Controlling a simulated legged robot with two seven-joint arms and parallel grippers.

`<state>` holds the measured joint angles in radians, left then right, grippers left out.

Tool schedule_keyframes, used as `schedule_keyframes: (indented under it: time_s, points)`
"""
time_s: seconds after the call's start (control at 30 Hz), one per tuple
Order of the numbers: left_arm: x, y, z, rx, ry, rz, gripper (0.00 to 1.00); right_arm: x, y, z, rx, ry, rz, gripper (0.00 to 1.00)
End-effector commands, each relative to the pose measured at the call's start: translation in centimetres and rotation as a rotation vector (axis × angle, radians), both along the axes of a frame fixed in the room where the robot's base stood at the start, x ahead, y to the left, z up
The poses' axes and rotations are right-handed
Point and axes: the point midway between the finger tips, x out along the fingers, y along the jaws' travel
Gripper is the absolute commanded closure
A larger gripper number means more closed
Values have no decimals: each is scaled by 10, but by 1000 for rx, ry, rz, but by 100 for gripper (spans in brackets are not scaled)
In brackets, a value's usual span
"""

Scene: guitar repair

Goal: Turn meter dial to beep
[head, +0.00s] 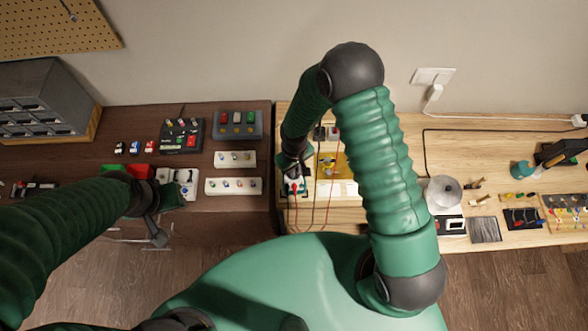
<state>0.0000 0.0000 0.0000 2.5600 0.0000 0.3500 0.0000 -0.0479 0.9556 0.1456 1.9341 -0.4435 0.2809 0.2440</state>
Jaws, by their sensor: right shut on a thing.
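The meter (295,188) is a small light-faced device with red leads at the left end of the light wooden bench. It is partly hidden under my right gripper. My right gripper (292,171) points down at the meter and is shut on its dial; the dial itself is too small and covered to make out. My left gripper (158,225) hangs by the front edge of the dark table, well left of the meter. Its fingers are too dark and small to tell whether they are open or shut.
Red and black leads (316,200) run down past the bench's front edge. A yellow item (343,167) lies right of the meter. White trays (233,187) with small parts, pedals (182,134) and a grey drawer cabinet (42,95) stand on the dark table. My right arm hides the bench's middle.

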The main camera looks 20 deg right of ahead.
Motion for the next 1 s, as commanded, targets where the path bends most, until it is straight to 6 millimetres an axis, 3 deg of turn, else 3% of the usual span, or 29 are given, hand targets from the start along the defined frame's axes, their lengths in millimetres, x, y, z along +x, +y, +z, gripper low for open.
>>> schedule_keyframes:
  time_s: [0.5,1.0]
  points:
    - [0,0,-3,0,0,0,64,1,-1,1,1,1,445,100]
    - [0,0,-2,0,0,0,64,2,-2,0,0,0,621,100]
